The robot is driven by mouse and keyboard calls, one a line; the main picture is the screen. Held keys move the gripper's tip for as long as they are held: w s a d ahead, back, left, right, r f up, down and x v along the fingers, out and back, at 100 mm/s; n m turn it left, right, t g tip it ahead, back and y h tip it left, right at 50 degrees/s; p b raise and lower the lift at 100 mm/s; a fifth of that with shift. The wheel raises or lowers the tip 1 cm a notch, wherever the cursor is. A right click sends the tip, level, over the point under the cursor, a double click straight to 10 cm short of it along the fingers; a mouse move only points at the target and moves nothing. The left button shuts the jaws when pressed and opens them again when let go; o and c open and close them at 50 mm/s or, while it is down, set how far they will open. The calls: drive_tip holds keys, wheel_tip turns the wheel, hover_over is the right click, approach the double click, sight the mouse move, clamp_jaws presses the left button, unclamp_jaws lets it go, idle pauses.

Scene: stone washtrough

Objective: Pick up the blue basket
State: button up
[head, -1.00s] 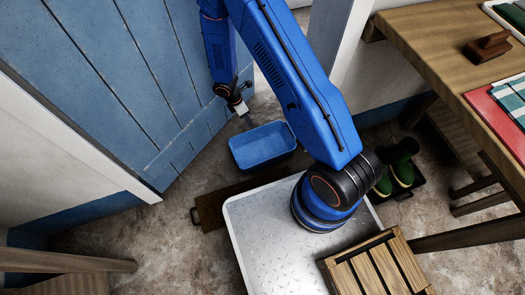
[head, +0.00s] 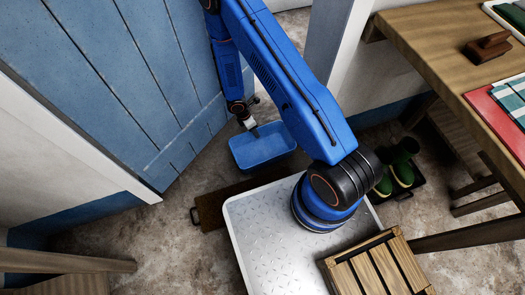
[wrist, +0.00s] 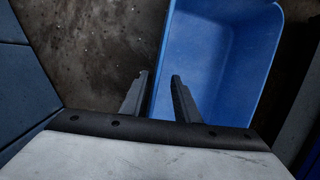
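The blue basket (head: 263,147) is an open, empty-looking tub on the floor, beside the blue door and beyond my metal base plate. In the wrist view its near-left wall and inside (wrist: 222,62) fill the right half. The left wall's rim runs between the fingers, one finger outside and one over the inside. I cannot tell whether they touch the wall.
A blue plank door (head: 130,80) stands close on the left. A brown tray-like board (head: 225,203) lies on the floor in front of the basket.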

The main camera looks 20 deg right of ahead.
sight(262, 147)
drive_tip(key=shift+x, duration=2.2)
drive_tip(key=shift+w, duration=0.15)
clamp_jaws()
